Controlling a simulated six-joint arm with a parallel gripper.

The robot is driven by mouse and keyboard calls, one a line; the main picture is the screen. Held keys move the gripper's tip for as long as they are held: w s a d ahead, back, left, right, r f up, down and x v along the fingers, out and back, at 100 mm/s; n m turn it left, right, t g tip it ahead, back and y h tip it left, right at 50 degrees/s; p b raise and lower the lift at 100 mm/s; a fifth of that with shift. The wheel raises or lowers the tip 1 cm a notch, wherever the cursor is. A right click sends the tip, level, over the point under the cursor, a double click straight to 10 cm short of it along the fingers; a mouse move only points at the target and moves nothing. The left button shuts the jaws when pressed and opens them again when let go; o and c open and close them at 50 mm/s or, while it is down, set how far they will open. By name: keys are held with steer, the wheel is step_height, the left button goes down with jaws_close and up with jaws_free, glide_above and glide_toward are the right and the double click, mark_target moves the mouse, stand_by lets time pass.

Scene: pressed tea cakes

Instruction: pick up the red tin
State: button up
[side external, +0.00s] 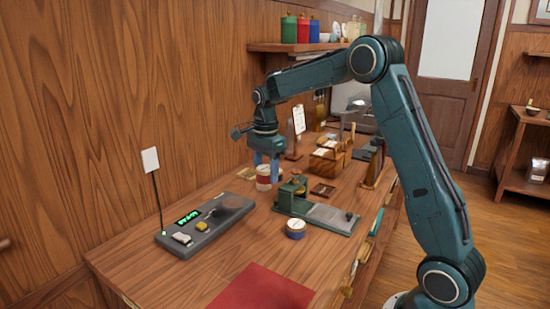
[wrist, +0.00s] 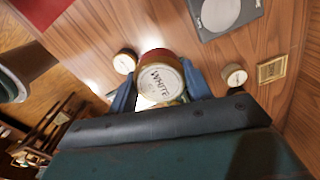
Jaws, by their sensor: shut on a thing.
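A round tin with red on its side and a pale label (side external: 263,184) is at the left of the desk in the side view. In the wrist view the same tin (wrist: 158,76) shows a pale face lettered WHITE and a dark red edge. My gripper (side external: 265,163) points down over it. The blue fingers are on either side of it and shut on it. In the wrist view my gripper (wrist: 158,90) hides its lower part. I cannot tell whether the tin touches the desk or is just above it.
A dark scale (side external: 205,225) with a green display stands left. A green press (side external: 320,212) stands right of the tin. Wooden boxes (side external: 328,160) stand behind. Coloured canisters (side external: 303,30) are on the shelf.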

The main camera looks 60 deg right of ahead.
mark_target(265, 168)
steer(key=shift+r, duration=2.55)
steer(key=shift+w, duration=0.1)
